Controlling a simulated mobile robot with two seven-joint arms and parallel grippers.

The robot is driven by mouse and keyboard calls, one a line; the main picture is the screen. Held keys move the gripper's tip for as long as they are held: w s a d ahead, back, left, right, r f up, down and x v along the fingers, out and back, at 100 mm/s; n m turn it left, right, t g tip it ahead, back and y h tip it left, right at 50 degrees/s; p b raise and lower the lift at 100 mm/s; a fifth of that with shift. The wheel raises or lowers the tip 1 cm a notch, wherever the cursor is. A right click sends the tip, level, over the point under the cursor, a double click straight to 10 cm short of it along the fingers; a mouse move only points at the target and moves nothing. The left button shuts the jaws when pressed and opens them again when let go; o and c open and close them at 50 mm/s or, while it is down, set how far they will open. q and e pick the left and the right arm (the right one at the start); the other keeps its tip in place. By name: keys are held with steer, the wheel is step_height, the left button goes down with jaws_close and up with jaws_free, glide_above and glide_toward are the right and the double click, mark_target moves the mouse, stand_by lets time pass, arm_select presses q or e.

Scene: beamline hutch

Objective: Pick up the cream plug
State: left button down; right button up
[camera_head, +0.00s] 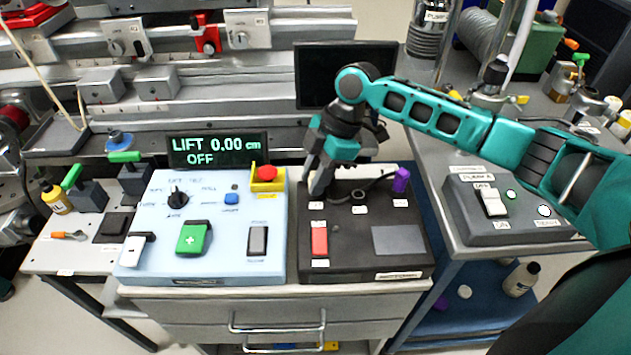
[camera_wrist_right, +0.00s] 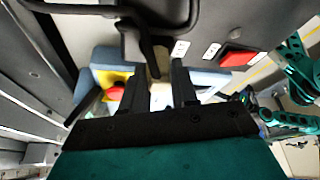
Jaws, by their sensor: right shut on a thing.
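My right gripper (camera_head: 318,192) reaches down to the left part of the black control box (camera_head: 345,265). In the right wrist view, its two dark fingers (camera_wrist_right: 160,85) are shut on a small cream piece, the cream plug (camera_wrist_right: 160,64). Only part of the plug shows; in the head view the gripper hides it. A dark cable (camera_head: 375,183) curves on the box beside the gripper. I cannot tell whether the plug is still seated.
A purple plug (camera_head: 401,180) stands on the black box, behind a grey pad and right of a red switch (camera_head: 319,240). The light-blue panel (camera_head: 210,262) adjoins on the left, with a red button (camera_head: 266,172). A grey switch box (camera_head: 515,228) stands at right.

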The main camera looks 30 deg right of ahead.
jaws_close()
steer(key=shift+r, duration=0.1)
step_height(320, 180, up, 20)
steer(key=p, duration=0.2)
stand_by(0.4)
